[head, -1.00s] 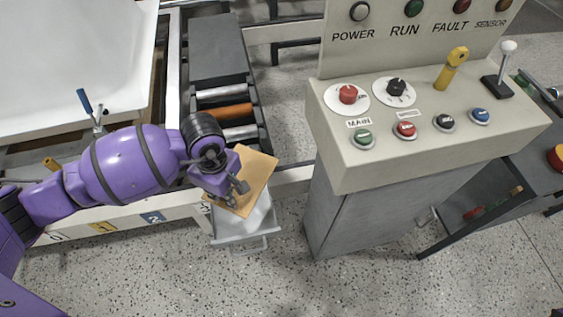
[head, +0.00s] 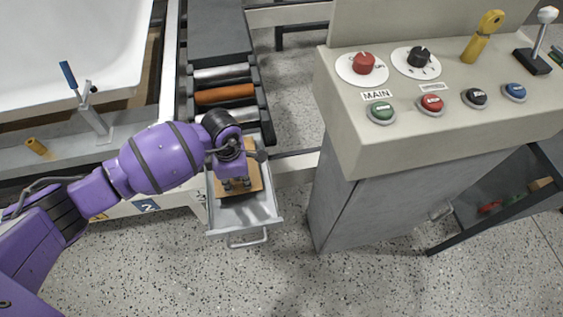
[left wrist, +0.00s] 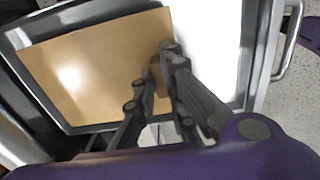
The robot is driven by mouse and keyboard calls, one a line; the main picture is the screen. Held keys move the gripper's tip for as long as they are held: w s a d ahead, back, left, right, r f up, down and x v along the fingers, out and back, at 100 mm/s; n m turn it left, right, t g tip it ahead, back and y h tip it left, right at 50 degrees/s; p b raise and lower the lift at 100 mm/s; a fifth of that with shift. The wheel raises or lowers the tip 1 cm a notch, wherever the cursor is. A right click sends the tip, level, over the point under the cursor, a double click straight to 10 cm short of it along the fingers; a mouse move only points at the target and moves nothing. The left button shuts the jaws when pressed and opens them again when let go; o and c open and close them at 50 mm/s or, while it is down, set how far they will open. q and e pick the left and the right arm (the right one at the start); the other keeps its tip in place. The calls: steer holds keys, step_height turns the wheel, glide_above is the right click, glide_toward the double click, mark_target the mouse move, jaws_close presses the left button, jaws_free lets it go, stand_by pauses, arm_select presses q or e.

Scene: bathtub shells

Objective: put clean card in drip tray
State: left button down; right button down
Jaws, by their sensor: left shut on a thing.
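The card (head: 256,178) is a flat tan sheet, over or inside the grey metal drip tray (head: 246,219) in the head view. My left gripper (head: 237,183) is shut on the card and partly hides it. In the left wrist view the fingers (left wrist: 161,72) close on a small raised brown part at the card's edge. There the card (left wrist: 85,75) lies within the outline of the tray (left wrist: 262,60), with bare tray floor beside it. I cannot tell whether the card touches the floor. My right gripper is not in view.
The tray juts out below a roller conveyor with an orange roller (head: 224,94). A control console (head: 430,120) with knobs and buttons stands close on the right. A white bathtub shell (head: 70,45) is at upper left. The speckled floor in front is clear.

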arm_select(q)
step_height(320, 180, down, 2)
steer(key=shift+f, duration=0.1)
steer(key=shift+f, duration=0.2)
steer(key=c, duration=1.8)
jaws_free()
steer(key=shift+r, duration=0.65)
step_height(320, 180, up, 11)
steer(key=shift+r+p, duration=0.1)
steer(key=shift+p, duration=0.65)
